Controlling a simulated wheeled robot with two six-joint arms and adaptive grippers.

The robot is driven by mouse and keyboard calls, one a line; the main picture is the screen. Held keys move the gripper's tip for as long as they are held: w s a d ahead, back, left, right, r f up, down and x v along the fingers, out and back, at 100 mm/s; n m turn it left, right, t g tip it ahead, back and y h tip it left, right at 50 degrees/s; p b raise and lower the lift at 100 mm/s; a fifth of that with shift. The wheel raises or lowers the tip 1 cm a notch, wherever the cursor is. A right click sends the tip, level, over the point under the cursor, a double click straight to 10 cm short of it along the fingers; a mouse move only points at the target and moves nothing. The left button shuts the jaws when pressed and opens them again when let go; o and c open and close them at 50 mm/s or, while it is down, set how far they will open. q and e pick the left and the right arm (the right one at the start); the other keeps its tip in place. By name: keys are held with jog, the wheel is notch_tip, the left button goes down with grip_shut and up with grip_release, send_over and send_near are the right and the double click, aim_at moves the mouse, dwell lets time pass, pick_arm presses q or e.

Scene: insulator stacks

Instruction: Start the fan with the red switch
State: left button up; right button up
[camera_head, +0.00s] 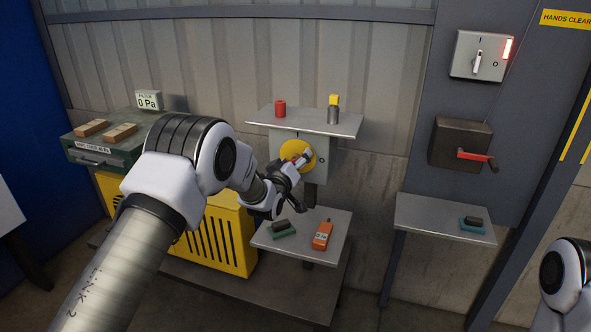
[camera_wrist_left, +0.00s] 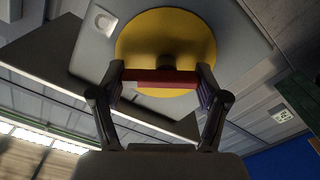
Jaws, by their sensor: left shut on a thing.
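The red switch handle (camera_wrist_left: 160,76) crosses a round yellow plate (camera_wrist_left: 165,45) on a grey box. In the left wrist view my left gripper (camera_wrist_left: 160,82) has a finger at each end of the handle and is shut on it. In the head view my left gripper (camera_head: 300,162) reaches the yellow plate (camera_head: 291,149), and the arm and fingers hide most of the handle. A yellow slotted cabinet (camera_head: 229,235) stands behind my left arm; I cannot tell whether it houses the fan. My right gripper is out of view.
A display (camera_head: 148,101) reads 0 Pa. A shelf (camera_head: 304,122) above the switch holds small cylinders. A lower shelf (camera_head: 301,244) holds an orange meter (camera_head: 322,235). At right are a rotary switch box (camera_head: 482,56), a box with a red lever (camera_head: 476,156) and another shelf (camera_head: 440,213).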

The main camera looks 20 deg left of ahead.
pick_arm(q)
jog(key=n+b, duration=0.3)
jog(key=n, duration=0.2)
jog(key=shift+a+n+b, duration=0.2)
jog(key=shift+n+b, duration=0.1)
jog(key=shift+b, duration=0.1)
jog(key=n+b, duration=0.1)
jog(key=n, duration=0.1)
jog(key=shift+n, duration=0.3)
jog(key=shift+a+n+b, duration=0.15)
jog(key=shift+n+b, duration=0.65)
jog(key=shift+n, duration=0.7)
jog(key=shift+r, duration=0.1)
jog(key=o, duration=1.1)
jog(key=shift+o, duration=0.3)
jog(key=shift+w, duration=0.1)
